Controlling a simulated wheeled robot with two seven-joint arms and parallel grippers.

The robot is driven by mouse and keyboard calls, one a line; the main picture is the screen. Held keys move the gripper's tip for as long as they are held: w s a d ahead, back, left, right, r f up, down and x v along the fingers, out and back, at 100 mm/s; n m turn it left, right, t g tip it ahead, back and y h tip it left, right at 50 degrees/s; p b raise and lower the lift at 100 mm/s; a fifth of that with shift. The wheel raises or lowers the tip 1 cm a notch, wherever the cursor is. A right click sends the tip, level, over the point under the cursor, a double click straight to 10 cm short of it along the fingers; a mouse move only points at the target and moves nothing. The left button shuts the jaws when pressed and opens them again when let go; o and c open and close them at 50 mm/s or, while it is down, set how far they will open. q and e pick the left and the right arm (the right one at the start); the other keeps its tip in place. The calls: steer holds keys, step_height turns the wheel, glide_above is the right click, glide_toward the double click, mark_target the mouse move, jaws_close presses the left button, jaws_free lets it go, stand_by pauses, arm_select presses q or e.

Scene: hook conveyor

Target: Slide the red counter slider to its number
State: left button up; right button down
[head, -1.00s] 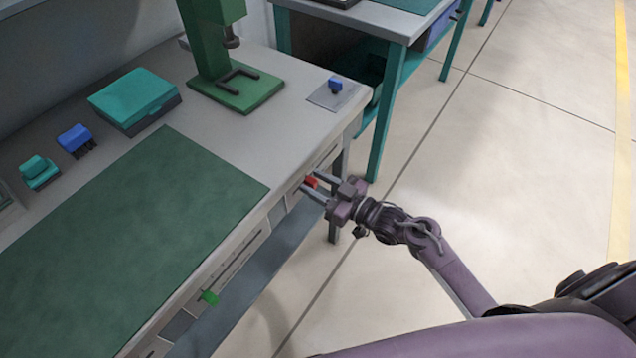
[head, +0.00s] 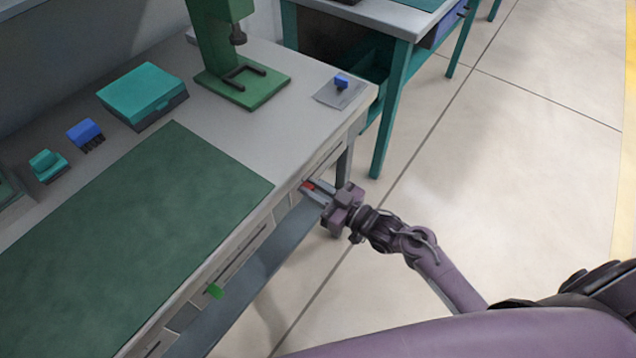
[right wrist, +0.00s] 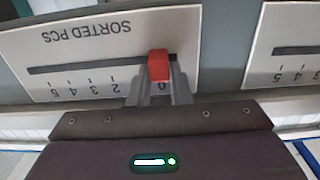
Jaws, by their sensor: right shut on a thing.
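The red counter slider (head: 309,185) sits on the bench's front edge, between the fingers of my right gripper (head: 314,189). In the right wrist view the red slider (right wrist: 158,66) stands in the dark slot of a white scale plate (right wrist: 75,50). The plate reads SORTED PCS, upside down, with numbers from 0 to 5. The slider is near the slot's right end, by the 0. The 1 is hidden behind a finger. My right gripper is shut on the slider. My left gripper is not in view.
A second plate (right wrist: 285,50) lies beside the first. A green slider (head: 215,291) is further along the bench front. The bench holds a green mat (head: 140,230), a green press (head: 245,90), a teal box (head: 142,93) and small blue and teal items. Floor to the right is clear.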

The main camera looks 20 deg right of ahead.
steer(key=c, duration=1.3)
jaws_free()
steer(key=shift+s+a, duration=0.2)
steer(key=shift+a, duration=0.05)
steer(key=shift+d, duration=0.1)
steer(key=v, duration=0.7)
steer(key=shift+s+d+b, duration=0.2)
steer(key=shift+s+b, duration=0.1)
steer(key=shift+b, duration=0.05)
